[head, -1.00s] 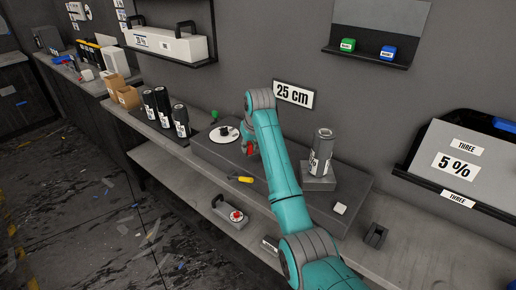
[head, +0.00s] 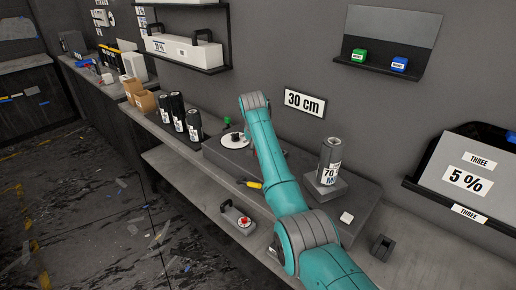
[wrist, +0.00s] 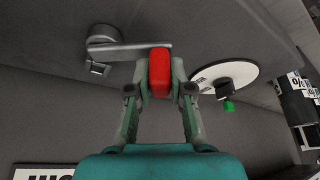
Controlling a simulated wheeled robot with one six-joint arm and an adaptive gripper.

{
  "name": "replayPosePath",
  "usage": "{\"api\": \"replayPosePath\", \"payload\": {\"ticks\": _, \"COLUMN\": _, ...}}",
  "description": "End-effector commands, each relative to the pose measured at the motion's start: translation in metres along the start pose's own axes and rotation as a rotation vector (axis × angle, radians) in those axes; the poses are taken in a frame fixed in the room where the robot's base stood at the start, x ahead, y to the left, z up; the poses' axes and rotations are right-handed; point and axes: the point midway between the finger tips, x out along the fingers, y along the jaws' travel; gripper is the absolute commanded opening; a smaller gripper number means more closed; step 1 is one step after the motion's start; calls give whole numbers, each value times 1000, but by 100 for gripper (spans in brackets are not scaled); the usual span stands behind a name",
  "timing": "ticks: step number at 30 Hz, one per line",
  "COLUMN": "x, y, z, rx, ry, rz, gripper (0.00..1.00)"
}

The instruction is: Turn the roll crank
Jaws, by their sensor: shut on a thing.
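The roll crank shows in the wrist view as a grey metal arm (wrist: 130,50) running from a round hub (wrist: 103,36) to a red handle (wrist: 160,73). My gripper (wrist: 160,78) is shut on the red handle, with a finger on each side of it. In the head view my teal arm reaches over the grey bench block and hides most of the gripper and crank. A sign on the wall (head: 305,102) reads "30 cm".
A white disc (wrist: 208,82) with a black knob and green tab is beside the crank. A silver canister (head: 329,158) stands on the block to the right of my arm. Several black rolls (head: 178,110) stand left. A yellow-handled tool (head: 250,184) lies at the block's front edge.

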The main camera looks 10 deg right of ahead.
Motion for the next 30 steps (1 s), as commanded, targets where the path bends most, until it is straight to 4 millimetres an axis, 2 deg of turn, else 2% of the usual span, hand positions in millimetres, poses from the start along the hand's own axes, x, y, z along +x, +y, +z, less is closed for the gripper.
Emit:
{"api": "replayPosePath", "payload": {"ticks": 13, "x": 1, "y": 0, "z": 0, "rx": 10, "ry": -1, "rz": 5, "gripper": 0}}
{"api": "replayPosePath", "payload": {"ticks": 14, "x": 1, "y": 0, "z": 0, "rx": 10, "ry": -1, "rz": 5, "gripper": 28}}
{"api": "replayPosePath", "payload": {"ticks": 16, "x": 1, "y": 0, "z": 0, "rx": 10, "ry": -1, "rz": 5, "gripper": 45}}
{"api": "replayPosePath", "payload": {"ticks": 26, "x": -1, "y": 0, "z": 0, "rx": 9, "ry": 0, "rz": 4, "gripper": 46}}
{"api": "replayPosePath", "payload": {"ticks": 30, "x": -12, "y": 0, "z": -1, "rx": 9, "ry": 2, "rz": 3, "gripper": 46}}
